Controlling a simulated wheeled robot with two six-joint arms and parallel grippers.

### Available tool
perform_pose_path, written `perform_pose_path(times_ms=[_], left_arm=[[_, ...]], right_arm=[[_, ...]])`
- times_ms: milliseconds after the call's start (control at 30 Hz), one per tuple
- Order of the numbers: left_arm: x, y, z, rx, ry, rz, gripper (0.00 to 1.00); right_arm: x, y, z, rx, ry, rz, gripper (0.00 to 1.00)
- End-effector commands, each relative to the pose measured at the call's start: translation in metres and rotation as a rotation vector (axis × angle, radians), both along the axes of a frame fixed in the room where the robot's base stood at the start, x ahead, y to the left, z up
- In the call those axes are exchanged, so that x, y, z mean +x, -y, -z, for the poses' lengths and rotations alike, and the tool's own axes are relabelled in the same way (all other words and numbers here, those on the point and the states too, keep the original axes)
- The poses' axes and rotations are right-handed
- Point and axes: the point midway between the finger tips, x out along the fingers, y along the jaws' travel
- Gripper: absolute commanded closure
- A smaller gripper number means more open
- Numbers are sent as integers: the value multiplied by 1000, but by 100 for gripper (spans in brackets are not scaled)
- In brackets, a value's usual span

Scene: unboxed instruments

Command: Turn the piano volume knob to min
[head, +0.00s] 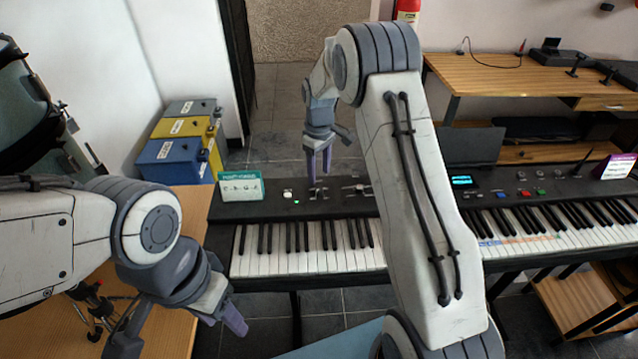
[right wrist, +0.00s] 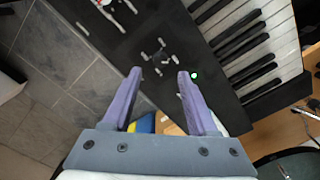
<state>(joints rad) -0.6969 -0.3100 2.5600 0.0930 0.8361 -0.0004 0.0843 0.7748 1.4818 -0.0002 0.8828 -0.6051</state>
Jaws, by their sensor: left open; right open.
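The piano (head: 340,205) is a long black keyboard across the middle of the head view. Its left panel has small light levers or knobs (head: 318,192) and a lit white button (head: 287,193). I cannot tell which control is the volume knob. My right gripper (head: 318,168) is open and empty above that left panel. In the right wrist view, its purple fingers (right wrist: 159,73) are spread, with a cluster of small controls (right wrist: 160,55) just beyond the tips and the lit button (right wrist: 194,74) beside the right fingertip.
A teal-and-white card (head: 240,187) stands at the panel's left end. Blue, yellow and grey boxes (head: 170,160) are behind left. A wooden desk (head: 500,80) is at back right. My right arm hides the piano's middle.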

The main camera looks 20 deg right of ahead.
Motion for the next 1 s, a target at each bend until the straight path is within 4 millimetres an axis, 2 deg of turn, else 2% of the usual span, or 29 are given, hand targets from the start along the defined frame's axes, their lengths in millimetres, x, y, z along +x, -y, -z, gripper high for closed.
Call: perform_pose_path(times_ms=[100,300,833,933,1000], left_arm=[[0,0,4,0,0,0,50],[0,0,6,0,0,0,50],[0,0,6,0,0,0,50],[0,0,6,0,0,0,50],[0,0,6,0,0,0,50]], right_arm=[[1,0,-22,0,4,0,41],[0,0,-45,0,1,0,41],[-1,-1,-49,0,0,-1,41],[-7,-15,-57,2,3,-8,41],[-20,-39,-68,7,9,-19,41]])
